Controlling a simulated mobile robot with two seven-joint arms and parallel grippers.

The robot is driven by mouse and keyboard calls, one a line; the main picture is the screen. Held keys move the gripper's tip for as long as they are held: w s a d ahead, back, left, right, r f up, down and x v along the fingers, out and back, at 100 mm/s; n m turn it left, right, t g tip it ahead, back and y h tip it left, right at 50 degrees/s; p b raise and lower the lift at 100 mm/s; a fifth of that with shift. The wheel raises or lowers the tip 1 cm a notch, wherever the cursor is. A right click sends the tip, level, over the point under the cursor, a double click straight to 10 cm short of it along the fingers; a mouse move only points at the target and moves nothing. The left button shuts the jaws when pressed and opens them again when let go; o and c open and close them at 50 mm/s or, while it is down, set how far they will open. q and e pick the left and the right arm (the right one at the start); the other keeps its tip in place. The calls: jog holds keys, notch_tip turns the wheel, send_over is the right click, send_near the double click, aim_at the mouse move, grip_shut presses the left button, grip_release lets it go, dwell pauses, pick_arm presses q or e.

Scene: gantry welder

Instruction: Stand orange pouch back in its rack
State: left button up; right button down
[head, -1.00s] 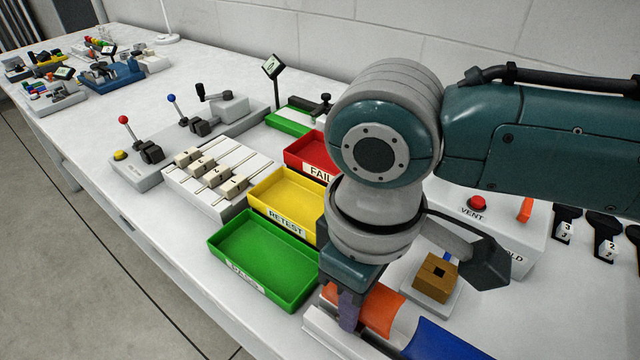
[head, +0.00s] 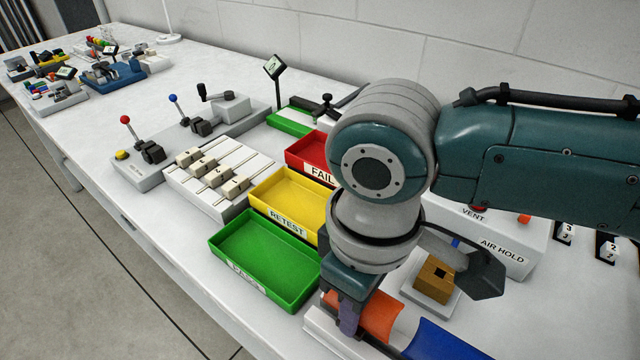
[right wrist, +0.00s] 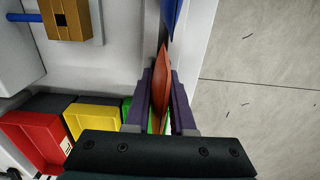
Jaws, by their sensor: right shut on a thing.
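The orange pouch (head: 372,315) is at the front of the bench, in the white rack (head: 325,335), beside a blue pouch (head: 437,342). My right gripper (head: 348,322) is over the pouch's left end and hides part of it. In the right wrist view the orange pouch (right wrist: 162,92) stands on edge between the two purple fingers of the right gripper (right wrist: 160,100), which are shut on it. The blue pouch shows at the top of that view. How far the orange pouch sits down in the rack cannot be told. My left gripper is in neither view.
Left of the rack are a green tray (head: 262,258), a yellow RETEST tray (head: 285,200) and a red FAIL tray (head: 305,148). A brown block (head: 436,279) on a white base and an AIR HOLD box (head: 510,255) stand behind the rack. The bench's front edge is close.

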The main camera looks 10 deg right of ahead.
jog(key=c, duration=0.7)
grip_release()
notch_tip(320, 180, up, 10)
jog(key=shift+p, duration=1)
